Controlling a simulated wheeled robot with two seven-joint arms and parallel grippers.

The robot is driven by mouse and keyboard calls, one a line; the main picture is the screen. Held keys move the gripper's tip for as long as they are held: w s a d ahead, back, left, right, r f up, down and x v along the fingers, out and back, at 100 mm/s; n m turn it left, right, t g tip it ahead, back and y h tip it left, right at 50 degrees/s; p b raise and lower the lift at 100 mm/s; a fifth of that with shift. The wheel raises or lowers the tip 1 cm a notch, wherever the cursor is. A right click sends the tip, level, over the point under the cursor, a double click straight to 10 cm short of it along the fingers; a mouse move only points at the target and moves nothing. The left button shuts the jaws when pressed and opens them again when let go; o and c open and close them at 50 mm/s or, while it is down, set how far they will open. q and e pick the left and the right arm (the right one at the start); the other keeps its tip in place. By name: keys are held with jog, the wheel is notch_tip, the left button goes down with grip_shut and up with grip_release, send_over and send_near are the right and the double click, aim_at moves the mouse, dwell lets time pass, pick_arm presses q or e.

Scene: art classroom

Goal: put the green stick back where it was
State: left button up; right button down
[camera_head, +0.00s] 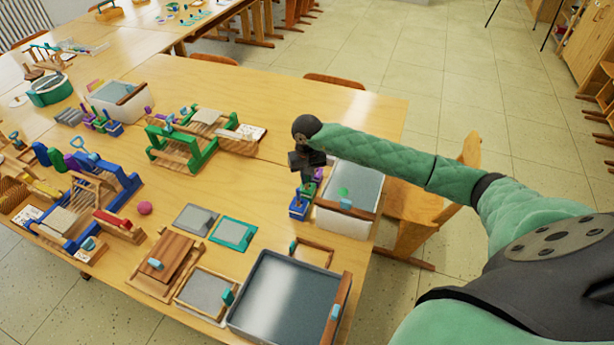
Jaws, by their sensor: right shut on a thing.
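My right gripper (306,160) comes in from the right and points down above a small row of coloured holders beside a white tub. It is shut on the green stick, which the jaws mostly hide. Under it are a blue holder (298,208), a green holder (308,190) and a purple one (319,174). I cannot tell whether the stick's lower end is inside the green holder. My left gripper is not in view.
The white tub (342,222) with a grey surface stands right of the holders, close to the table's right edge. A large grey tray (285,300) lies at the front. A green wooden frame (185,145) stands to the left. The back of the table (330,105) is clear.

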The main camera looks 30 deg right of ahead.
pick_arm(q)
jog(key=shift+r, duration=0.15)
pick_arm(e)
jog(key=shift+f, duration=0.1)
jog(key=c, duration=1.5)
grip_release()
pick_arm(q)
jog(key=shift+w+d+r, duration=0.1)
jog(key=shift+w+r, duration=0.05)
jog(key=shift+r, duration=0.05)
